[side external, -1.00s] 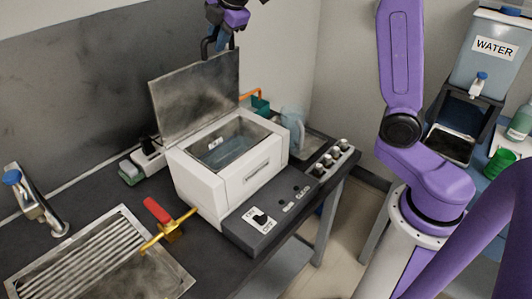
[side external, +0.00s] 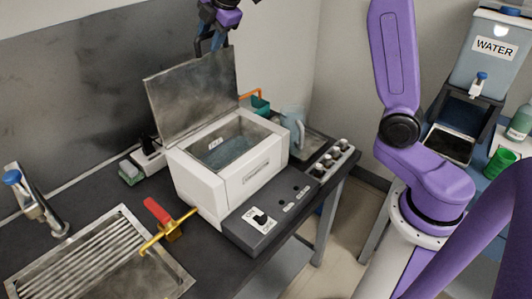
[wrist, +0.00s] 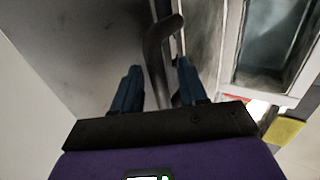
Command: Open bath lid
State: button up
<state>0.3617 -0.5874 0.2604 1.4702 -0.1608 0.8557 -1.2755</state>
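The bath (side external: 228,165) is a white box on the dark bench, with its open basin in the side external view. Its grey metal lid (side external: 190,95) stands raised at the back edge, leaning steeply backward. My gripper (side external: 209,46) is at the top edge of the lid, mostly behind it. In the wrist view, the two dark blue fingers (wrist: 159,76) are spread apart. The black curved lid handle (wrist: 155,55) passes between them, with a visible gap at the left finger. Part of the bath basin (wrist: 272,45) shows at the right of the wrist view.
A grey wall (side external: 70,70) stands close behind the bench and lid. A yellow valve with a red handle (side external: 157,211) is left of the bath, near a ribbed sink (side external: 75,262). A clear jug (side external: 294,125) and a control panel (side external: 262,218) are beside the bath.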

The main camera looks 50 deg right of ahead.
jog(key=shift+s, duration=0.1)
jog(key=v, duration=0.7)
dwell(0.5)
jog(key=s+a+f+m+g+y, duration=0.1)
jog(key=s+a+f, duration=0.2)
jog(key=s, duration=0.2)
jog(key=s+a+f+g, duration=0.1)
jog(key=s+a+f, duration=0.2)
jog(key=s, duration=0.2)
jog(key=s+d+f+m+g, duration=0.1)
jog(key=s+f, duration=0.3)
jog(key=s, duration=0.5)
jog(key=s+d+f+m+g, duration=0.2)
jog(key=s+f, duration=0.3)
jog(key=s, duration=0.5)
jog(key=s+d+f+m+g, duration=0.1)
jog(key=s+f, duration=0.4)
jog(key=s, duration=0.5)
jog(key=shift+d+h, duration=0.15)
jog(key=shift+h, duration=0.15)
